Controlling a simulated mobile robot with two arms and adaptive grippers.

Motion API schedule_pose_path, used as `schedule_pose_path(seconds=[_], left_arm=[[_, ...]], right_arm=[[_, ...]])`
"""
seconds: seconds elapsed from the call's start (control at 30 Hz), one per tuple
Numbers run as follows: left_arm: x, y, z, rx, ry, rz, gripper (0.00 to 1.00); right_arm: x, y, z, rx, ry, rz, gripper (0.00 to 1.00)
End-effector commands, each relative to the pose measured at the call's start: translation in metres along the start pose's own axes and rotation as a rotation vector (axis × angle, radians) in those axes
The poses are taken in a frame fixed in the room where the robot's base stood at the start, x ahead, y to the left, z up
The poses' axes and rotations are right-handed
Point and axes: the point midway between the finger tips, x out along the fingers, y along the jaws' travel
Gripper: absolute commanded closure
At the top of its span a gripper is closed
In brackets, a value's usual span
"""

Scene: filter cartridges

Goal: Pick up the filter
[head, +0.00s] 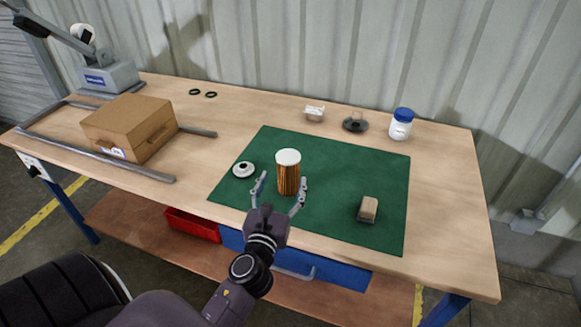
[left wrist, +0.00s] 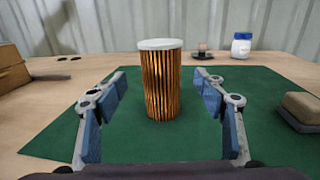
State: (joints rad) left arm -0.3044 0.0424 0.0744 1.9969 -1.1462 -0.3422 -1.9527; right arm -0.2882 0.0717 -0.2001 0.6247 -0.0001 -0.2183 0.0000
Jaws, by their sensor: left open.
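The filter (head: 288,176) is an upright cylinder with orange-brown pleats and a white top cap. It stands on the green mat (head: 330,152), near the mat's middle. My left gripper (head: 281,184) is open just in front of the filter, its fingers to either side of the filter's near side. In the left wrist view the filter (left wrist: 160,85) stands centred beyond the open fingers (left wrist: 163,95), with visible gaps on both sides. The gripper holds nothing. My right gripper is not in view.
A white round cap (head: 243,169) lies left of the filter, and a tan block (head: 368,208) lies to the right. A cardboard box (head: 128,127) sits at the left between metal rails. A blue-lidded jar (head: 401,124) and small parts stand behind the mat.

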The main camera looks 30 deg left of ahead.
Motion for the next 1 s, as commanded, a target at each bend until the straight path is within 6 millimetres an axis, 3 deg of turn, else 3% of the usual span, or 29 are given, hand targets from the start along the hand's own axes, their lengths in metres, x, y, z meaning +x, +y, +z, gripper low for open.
schedule_pose_path(seconds=[0.3,0.53,0.83,1.0], left_arm=[[0.037,-0.001,-0.007,-0.002,-0.001,0.002,0.35],[0.065,-0.002,-0.01,-0.001,-0.001,0.0,0.35],[0.068,-0.002,-0.011,0.0,0.0,0.0,0.35],[0.068,-0.002,-0.011,0.0,0.0,0.0,0.54]], right_arm=[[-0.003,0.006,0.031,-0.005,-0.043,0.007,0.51],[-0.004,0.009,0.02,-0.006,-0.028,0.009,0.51],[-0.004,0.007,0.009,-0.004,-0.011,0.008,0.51],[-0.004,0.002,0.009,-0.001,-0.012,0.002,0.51]])
